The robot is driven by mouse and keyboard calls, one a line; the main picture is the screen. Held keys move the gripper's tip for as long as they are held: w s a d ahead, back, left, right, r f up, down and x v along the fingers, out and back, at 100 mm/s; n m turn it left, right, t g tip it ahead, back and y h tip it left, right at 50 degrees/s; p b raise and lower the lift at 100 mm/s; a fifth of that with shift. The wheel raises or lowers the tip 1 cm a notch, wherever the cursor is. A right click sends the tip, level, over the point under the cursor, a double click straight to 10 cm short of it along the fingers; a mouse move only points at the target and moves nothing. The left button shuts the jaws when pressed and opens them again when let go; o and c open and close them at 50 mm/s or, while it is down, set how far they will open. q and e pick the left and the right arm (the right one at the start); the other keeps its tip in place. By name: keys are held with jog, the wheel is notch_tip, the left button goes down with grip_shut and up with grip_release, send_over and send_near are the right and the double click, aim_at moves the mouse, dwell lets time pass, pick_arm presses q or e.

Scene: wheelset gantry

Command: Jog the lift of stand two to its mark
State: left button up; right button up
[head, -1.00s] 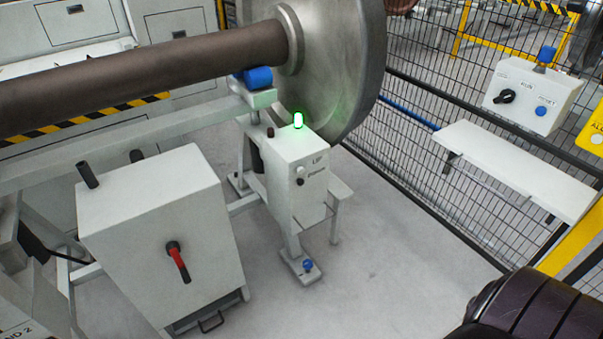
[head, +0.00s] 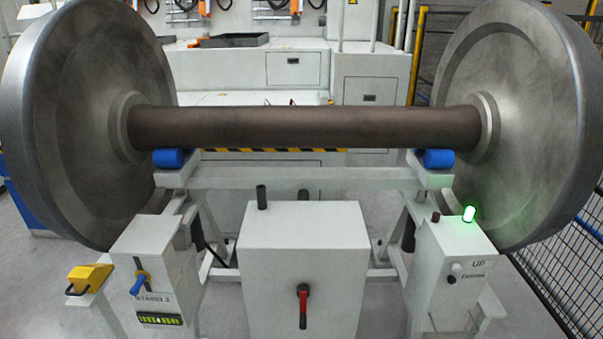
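A box labelled "STAND 2" (head: 160,255) is at lower left, with a blue lever (head: 139,284) on its front. Below its label is a lit green-yellow bar gauge (head: 160,319), too small to read exactly. At right, a control box (head: 455,240) carries a lit green lamp (head: 469,213). Its front has a pale button (head: 456,268) beside an "UP" label and a dark one below. The wheelset axle (head: 300,128) lies level above two blue rollers (head: 168,158), apparently resting on them. Neither gripper is in view.
A grey cabinet (head: 270,260) with a red-handled switch (head: 302,305) stands between the boxes. A yellow pedal-like piece (head: 92,277) is at far left. Large wheels (head: 60,130) flank the axle. A mesh fence (head: 570,275) is at right; white cabinets (head: 370,75) stand behind.

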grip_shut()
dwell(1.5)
